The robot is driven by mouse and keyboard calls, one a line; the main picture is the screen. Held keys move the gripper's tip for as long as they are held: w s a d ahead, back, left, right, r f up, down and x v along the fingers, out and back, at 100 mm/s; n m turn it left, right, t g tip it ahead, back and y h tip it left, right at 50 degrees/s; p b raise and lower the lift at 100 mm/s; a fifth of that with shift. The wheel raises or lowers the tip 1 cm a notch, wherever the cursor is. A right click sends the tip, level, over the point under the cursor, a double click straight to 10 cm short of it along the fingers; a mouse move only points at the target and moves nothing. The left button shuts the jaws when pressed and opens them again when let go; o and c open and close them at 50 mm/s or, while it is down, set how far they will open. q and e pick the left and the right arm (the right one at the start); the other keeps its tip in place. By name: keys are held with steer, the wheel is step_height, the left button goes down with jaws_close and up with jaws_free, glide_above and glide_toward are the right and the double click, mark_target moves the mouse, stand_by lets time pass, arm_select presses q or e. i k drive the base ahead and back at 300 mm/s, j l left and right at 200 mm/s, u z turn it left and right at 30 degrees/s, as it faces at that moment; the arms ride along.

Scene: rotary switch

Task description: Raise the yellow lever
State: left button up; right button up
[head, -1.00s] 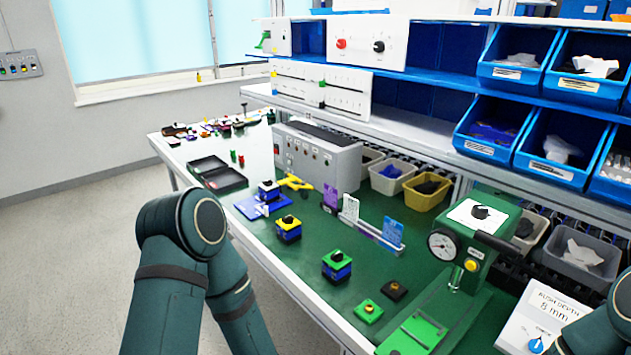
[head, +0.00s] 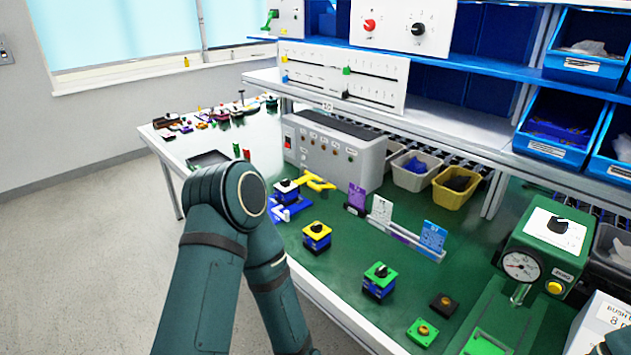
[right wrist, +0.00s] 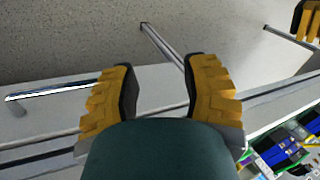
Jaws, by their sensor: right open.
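The small yellow lever (head: 284,59) shows at the left end of the upper slot on a white slider panel (head: 375,75), in the head view. The panel stands on the shelf above the bench. Blue, green and black levers are on the same panel. My right gripper (right wrist: 157,66) is open and empty in the right wrist view, its yellow fingers apart over the floor and bench edge. Yellow fingers at that view's top right look like part of my left gripper (right wrist: 307,20), cut off by the frame. Neither gripper shows in the head view, and neither is near the lever.
A grey control box (head: 335,150), small switch blocks (head: 317,237) and a green press (head: 545,245) stand on the green bench. A white panel with red and black knobs (head: 403,25) is above right of the slider panel. Blue bins (head: 553,128) fill the right shelves.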

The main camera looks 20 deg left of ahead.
mark_target(309, 176)
steer(key=i+j, duration=0.1)
steer(key=j, duration=0.35)
steer(key=i+j+z, duration=0.1)
steer(key=j, duration=0.4)
steer(key=i+j, duration=0.1)
steer(key=j, duration=0.85)
steer(key=i+z, duration=0.05)
steer(key=i, duration=0.05)
